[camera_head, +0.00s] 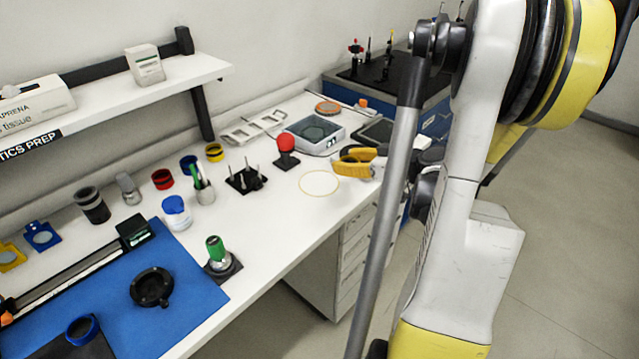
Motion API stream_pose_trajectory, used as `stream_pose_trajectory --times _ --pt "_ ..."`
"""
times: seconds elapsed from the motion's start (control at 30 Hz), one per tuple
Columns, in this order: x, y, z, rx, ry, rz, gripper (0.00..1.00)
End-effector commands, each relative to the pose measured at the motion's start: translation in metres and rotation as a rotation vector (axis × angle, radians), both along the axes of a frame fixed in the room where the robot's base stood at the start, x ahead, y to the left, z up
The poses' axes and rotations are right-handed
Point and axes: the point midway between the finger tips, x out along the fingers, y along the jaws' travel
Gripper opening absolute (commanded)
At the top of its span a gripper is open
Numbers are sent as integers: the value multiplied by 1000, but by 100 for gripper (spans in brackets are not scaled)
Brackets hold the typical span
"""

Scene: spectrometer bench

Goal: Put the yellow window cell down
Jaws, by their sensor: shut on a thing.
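My gripper cannot be made out; my white and yellow arm fills the right side and hides what lies behind it. I cannot tell for sure which yellow thing is the window cell. A short yellow ring-like piece (214,152) stands at the back of the bench. A yellow holder with a round opening (10,257) is at the far left edge. A larger yellow and dark piece (355,160) shows beside my arm, partly hidden; what it is remains unclear. A thin yellow circle (319,183) is on the white bench (290,215), with nothing inside it.
A red-knobbed piece (286,146), a black pin stand (245,179) and a grey tray (315,133) stand near the circle. A green-knobbed piece (217,254) is by the blue mat (195,290). A shelf (200,70) overhangs the back. Bare bench lies in front of the circle.

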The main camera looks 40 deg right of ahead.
Motion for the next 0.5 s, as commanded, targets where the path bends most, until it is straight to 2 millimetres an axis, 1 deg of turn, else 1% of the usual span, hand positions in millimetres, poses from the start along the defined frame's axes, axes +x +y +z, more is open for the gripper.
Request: stream_pose_trajectory --times 0.07,0.17,0.27,0.4,0.5 --pt "-5 -7 -2 0 -2 -5 16" --pt "4 -7 -10 -1 -2 -2 16" --pt "26 -3 -25 -2 -2 1 16" --pt "61 2 -47 -1 -3 -1 16" --pt "83 6 -60 -2 -2 -1 16"
